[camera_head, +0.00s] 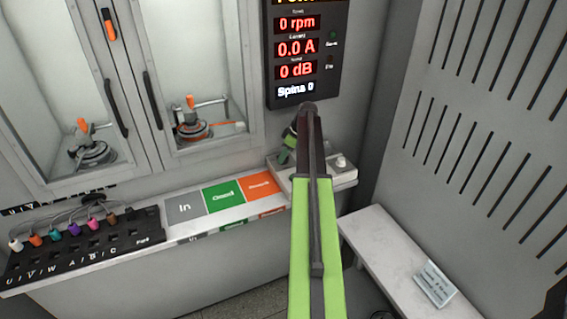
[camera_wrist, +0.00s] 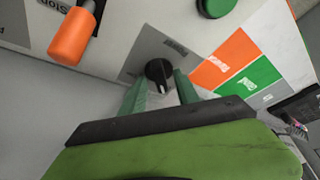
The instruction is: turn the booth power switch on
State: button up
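A black rotary knob (camera_wrist: 157,70) with a pale pointer mark sits on a grey square of the control panel (camera_wrist: 112,50) in the wrist view. In the head view, the control box (camera_head: 343,177) is partly hidden by my arm, and the knob cannot be made out.
An orange lever (camera_wrist: 72,36) near a "Stop" label and a green button (camera_wrist: 215,6) are close to my gripper. The display (camera_head: 297,48) reads 0 rpm, 0.0 A, 0 dB. A connector block (camera_head: 85,245) and marked counter zones (camera_head: 225,194) lie left.

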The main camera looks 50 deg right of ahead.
grip_shut()
jog(key=shift+a+m, duration=0.1)
jog(key=shift+m, duration=0.2)
dwell(0.3)
jog(key=m, duration=0.1)
jog(key=m+h, duration=0.1)
jog(key=m, duration=0.1)
jog(key=shift+a+m+t+h, duration=0.15)
jog(key=shift+m+t+h, duration=0.15)
jog(key=m+h, duration=0.1)
jog(key=m, duration=0.3)
jog(key=shift+a+m+h, duration=0.1)
jog(key=shift+m+h, duration=0.2)
jog(key=shift+h, duration=0.1)
jog(key=m, duration=0.2)
jog(key=m+g+h, duration=0.1)
jog(key=m, duration=0.1)
jog(key=shift+w+h, duration=0.15)
jog(key=shift+h, duration=0.15)
jog(key=shift+a+m+g+h, duration=0.1)
jog(key=shift+m+g+h, duration=0.25)
jog(key=shift+m, duration=0.9)
jog(key=shift+m+g+h, duration=0.15)
jog(key=shift+m+g, duration=0.4)
jog(key=shift+m, duration=0.7)
